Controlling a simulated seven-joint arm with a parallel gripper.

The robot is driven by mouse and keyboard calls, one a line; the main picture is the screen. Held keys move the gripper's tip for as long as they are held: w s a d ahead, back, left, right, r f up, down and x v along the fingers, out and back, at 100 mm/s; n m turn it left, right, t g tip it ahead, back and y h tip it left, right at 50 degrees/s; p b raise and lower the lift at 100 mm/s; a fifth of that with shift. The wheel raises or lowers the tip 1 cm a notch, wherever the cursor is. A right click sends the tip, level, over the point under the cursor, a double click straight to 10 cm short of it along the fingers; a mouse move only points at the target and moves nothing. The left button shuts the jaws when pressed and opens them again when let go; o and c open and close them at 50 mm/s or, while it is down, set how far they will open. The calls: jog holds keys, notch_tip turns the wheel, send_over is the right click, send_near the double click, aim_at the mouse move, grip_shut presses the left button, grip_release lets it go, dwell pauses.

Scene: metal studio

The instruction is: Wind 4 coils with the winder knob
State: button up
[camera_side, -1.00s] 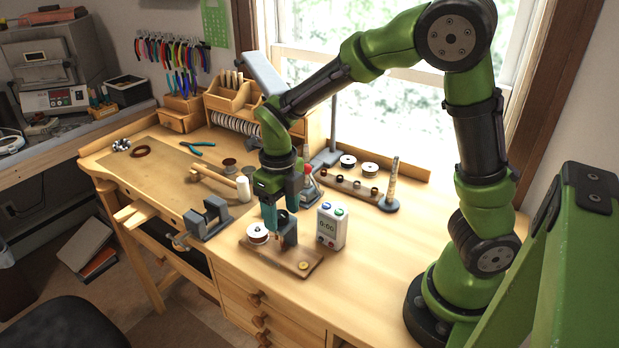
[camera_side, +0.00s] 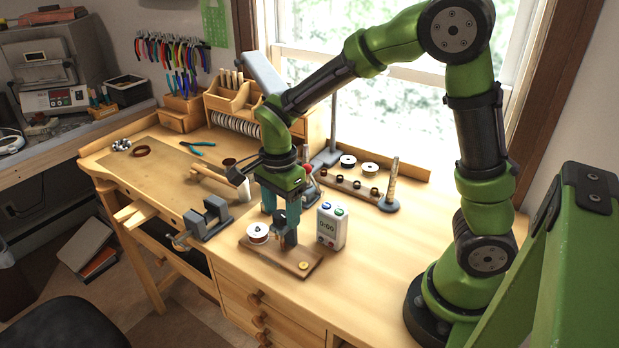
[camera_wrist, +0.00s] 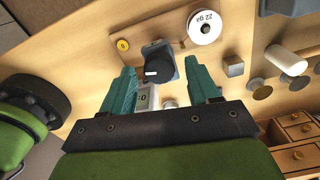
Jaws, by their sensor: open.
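The winder is a wooden board (camera_side: 290,262) with a white wire spool (camera_side: 257,233), a dark grey block (camera_side: 290,240) and a small yellow disc (camera_side: 303,265). In the wrist view its black round knob (camera_wrist: 160,66) has a white mark. The spool (camera_wrist: 204,27) there reads "22 ga". My gripper (camera_side: 281,220) is at the winder, with teal fingers pointing down. It is open; in the wrist view the knob appears between the spread fingertips (camera_wrist: 162,68), apart from both. How far down around the knob they reach is unclear. The fingers partly hide the block in the side view.
A white timer (camera_side: 331,226) reading 0:00 stands close right of the winder. A grey vise (camera_side: 208,217), a mallet (camera_side: 215,180) and a white cylinder stand to the left. A rack with spools (camera_side: 350,185) and a ring stick (camera_side: 391,185) are behind. Bench at right is clear.

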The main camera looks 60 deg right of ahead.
aim_at(284, 217)
jog(key=n, duration=0.4)
jog(key=shift+w, duration=0.1)
jog(key=n, duration=0.4)
jog(key=shift+n, duration=0.3)
jog(key=n, duration=0.4)
jog(key=shift+w+a, duration=0.1)
jog(key=n, duration=0.8)
jog(key=shift+a, duration=0.1)
jog(key=n, duration=0.8)
jog(key=shift+a, duration=0.1)
jog(key=n, duration=0.5)
jog(key=shift+n, duration=0.3)
notch_tip(284, 217, up, 17)
jog(key=s+f+m+t+y, duration=0.1)
jog(key=s+m+t, duration=0.2)
jog(key=m, duration=0.6)
jog(key=s+f+m+t+y, duration=0.1)
jog(key=s+f+m+t, duration=0.1)
jog(key=s+m, duration=0.6)
jog(key=shift+d+f+m+t, duration=0.3)
jog(key=shift+m+t, duration=0.2)
